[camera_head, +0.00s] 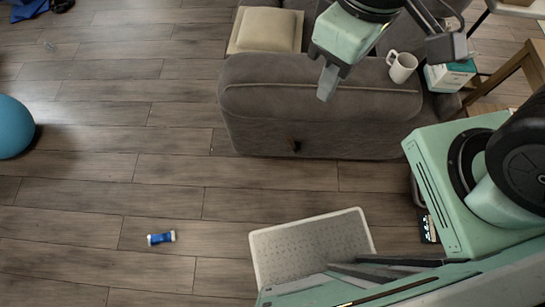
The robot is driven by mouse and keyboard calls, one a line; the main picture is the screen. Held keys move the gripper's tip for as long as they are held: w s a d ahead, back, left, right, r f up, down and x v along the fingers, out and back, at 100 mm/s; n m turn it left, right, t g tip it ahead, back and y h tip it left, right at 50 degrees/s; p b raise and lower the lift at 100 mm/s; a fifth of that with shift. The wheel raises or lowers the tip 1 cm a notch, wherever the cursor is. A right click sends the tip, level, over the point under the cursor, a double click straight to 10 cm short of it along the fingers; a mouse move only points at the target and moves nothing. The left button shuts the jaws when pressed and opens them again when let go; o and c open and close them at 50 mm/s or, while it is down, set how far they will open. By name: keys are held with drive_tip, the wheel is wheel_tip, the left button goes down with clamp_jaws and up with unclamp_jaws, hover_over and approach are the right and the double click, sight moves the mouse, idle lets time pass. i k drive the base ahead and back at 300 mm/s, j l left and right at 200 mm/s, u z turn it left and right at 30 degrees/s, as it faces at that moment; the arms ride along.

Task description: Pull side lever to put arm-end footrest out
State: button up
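A grey upholstered sofa (255,127) stands at the top centre, with the outer side of its rounded arm facing me. A small dark brown lever (295,146) shows low on that side, near the middle. No extended footrest can be made out. My gripper (327,84) hangs above the sofa arm in the picture, up from the lever and slightly right of it, and apart from it. Its fingertips point down and overlap in this view, so its opening cannot be judged. Nothing visible is held in it.
A white mug (402,67) and a teal-and-white box (449,76) are near the arm's right end. A beige cushion (268,29) lies behind the arm. A pale perforated tray (300,243), blue-and-white object (161,239) and blue ball (14,128) are on the floor. The left floor is mostly clear.

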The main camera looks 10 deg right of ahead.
sight(291, 141)
drive_tip(key=j+z, duration=0.1)
drive_tip(key=z, duration=1.15)
drive_tip(key=k+j+z, duration=0.3)
drive_tip(key=j, duration=0.3)
drive_tip(key=k, duration=0.1)
